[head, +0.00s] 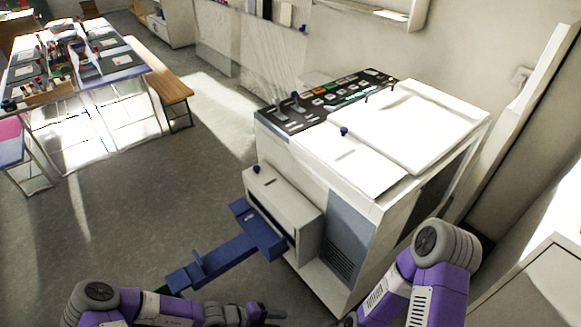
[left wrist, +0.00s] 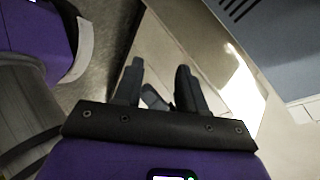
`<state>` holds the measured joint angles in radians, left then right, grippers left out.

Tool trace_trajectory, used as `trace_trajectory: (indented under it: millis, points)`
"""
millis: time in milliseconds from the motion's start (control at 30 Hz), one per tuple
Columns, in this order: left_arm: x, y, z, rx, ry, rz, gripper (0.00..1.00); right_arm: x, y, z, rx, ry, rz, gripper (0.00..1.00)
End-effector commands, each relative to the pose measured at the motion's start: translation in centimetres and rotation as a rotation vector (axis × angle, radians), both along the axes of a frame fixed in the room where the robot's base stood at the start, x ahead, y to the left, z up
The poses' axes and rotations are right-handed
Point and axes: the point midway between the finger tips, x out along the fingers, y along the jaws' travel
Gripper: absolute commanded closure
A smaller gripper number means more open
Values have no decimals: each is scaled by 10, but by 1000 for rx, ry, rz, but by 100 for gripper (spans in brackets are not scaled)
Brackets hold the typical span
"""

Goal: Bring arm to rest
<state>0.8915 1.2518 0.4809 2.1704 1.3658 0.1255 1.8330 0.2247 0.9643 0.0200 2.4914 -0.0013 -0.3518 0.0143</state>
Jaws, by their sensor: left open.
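My left arm (head: 150,306) comes in along the bottom left of the head view. Its gripper (head: 268,313) lies low in front of the white copier-like machine, apart from its blue tray. In the left wrist view the two dark fingers (left wrist: 158,80) are apart. A small dark shape shows beyond them, and I cannot tell what it is. My right arm (head: 440,270) is bent at the lower right, in front of the machine's right side. Its gripper is out of the picture.
The white machine (head: 345,180) fills the middle, with a blue tray arm (head: 228,258) sticking out to the lower left. A white cabinet (head: 535,290) stands at the lower right. A work table (head: 125,72) and wooden bench (head: 168,88) are far left. Grey floor (head: 150,210) is clear between.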

Motion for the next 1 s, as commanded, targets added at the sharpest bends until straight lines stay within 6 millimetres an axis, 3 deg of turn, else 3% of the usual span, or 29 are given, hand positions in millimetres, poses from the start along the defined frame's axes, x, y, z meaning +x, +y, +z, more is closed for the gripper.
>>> trace_trajectory:
  millis: [100,300,500,667,700,833,1000]
  points:
    - [-34,-2,-7,147,-312,-407,60,0,0,2,0,-1,0,55]
    - [-74,17,-16,306,-905,-1175,60,0,0,4,0,-1,0,55]
    - [-83,41,-14,317,-1506,-1940,60,0,0,6,0,-1,0,55]
    - [-78,50,-4,231,-1927,-2450,60,0,0,8,0,-1,0,55]
    - [-77,51,-1,-191,1875,2377,60,0,0,8,0,-1,0,55]
    - [-73,51,6,-101,1714,2150,60,0,0,9,0,-1,0,55]
    - [-72,51,8,-68,1648,2056,60,0,0,9,0,-1,0,55]
